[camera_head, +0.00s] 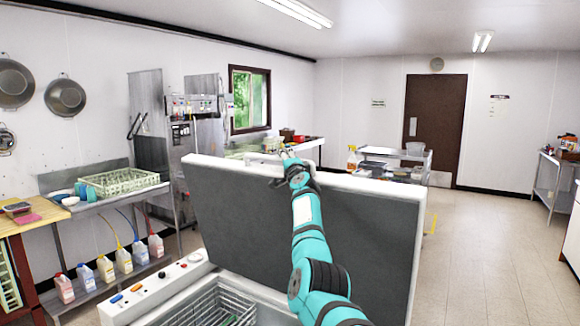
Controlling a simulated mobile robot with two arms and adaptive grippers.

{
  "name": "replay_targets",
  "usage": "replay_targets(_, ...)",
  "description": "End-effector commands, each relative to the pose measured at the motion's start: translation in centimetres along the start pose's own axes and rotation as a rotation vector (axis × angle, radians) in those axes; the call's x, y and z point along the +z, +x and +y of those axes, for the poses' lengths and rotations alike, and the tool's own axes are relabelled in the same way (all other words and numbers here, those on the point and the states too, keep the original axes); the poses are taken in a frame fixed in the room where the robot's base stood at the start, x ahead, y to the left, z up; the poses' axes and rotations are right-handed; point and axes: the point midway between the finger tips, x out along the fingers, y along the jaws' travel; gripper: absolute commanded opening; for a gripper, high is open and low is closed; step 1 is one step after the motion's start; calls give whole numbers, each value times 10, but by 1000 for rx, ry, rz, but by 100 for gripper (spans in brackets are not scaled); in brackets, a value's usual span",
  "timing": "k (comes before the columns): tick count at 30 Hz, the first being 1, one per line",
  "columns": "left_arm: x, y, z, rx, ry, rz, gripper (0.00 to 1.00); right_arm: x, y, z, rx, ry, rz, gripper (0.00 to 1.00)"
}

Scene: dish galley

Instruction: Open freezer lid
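The freezer lid (373,235) stands raised and steeply tilted, its dark grey inner face toward me and its pale rim along the top and right side. The freezer (155,290) below is open at the front left, with a wire basket (212,306) inside and a control panel with knobs on its left. My teal arm, which looks like the right one, rises from the bottom across the lid. My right gripper (286,154) is at the lid's top edge, small and partly hidden; whether it touches the lid is unclear. My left gripper is out of view.
A steel table (120,200) at the left holds a green dish rack (119,182), with several jugs on its lower shelf. A wooden-topped table (30,219) stands at the far left. A cart (395,160) is behind the lid. The floor at the right is clear.

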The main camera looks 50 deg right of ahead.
Motion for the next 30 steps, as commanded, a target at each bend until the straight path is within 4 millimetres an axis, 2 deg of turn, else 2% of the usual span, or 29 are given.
replay_targets(8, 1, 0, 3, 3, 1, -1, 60, 0, -25, 2, 2, -2, 4, 27)
replay_targets(24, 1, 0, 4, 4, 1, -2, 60, 0, -102, 1, 2, -1, 3, 27)
replay_targets(30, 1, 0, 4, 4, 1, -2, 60, -1, -116, 1, 3, 0, 4, 27)
